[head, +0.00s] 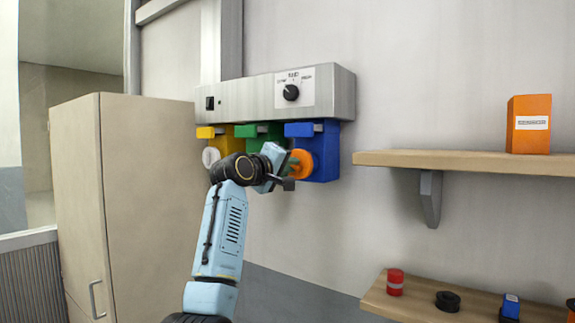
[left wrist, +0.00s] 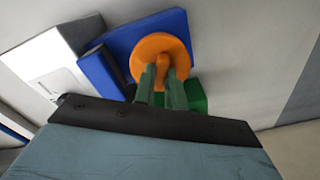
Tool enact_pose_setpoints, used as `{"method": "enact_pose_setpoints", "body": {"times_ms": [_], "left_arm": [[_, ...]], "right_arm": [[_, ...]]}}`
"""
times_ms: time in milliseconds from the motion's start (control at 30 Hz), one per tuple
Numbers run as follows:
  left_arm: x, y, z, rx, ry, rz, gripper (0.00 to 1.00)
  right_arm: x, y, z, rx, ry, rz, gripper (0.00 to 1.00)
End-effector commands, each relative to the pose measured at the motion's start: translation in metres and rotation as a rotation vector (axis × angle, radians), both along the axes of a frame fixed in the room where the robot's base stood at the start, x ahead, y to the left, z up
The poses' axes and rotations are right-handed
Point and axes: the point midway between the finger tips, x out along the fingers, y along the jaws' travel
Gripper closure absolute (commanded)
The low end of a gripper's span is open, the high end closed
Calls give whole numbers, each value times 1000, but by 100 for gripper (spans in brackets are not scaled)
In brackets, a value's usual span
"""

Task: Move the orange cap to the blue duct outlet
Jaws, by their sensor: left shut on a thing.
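The orange cap (head: 301,164) is a round disc at the front of the blue duct outlet (head: 325,152), under the grey wall box. My left gripper (head: 287,170) reaches up to it from the left. In the left wrist view, the cap (left wrist: 160,54) lies in front of the blue outlet (left wrist: 130,45), and the green fingers of my left gripper (left wrist: 162,82) are shut on its raised grip. Whether the cap is fully seated on the outlet cannot be told. My right gripper is not in view.
A green outlet (head: 257,131) and a yellow outlet (head: 212,134) with a white cap (head: 210,156) are left of the blue one. The wall box (head: 240,99) is above. Wooden shelves (head: 455,160) are at the right, with an orange box (head: 528,124). A tall cabinet (head: 150,190) stands left.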

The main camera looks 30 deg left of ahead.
Motion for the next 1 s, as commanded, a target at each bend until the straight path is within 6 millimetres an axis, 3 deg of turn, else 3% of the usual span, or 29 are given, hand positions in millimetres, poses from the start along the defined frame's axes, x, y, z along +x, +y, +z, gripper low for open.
{"method": "enact_pose_setpoints", "body": {"times_ms": [1000], "left_arm": [[17, -1, 2, -1, 0, -1, 96]], "right_arm": [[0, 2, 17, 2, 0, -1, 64]]}}
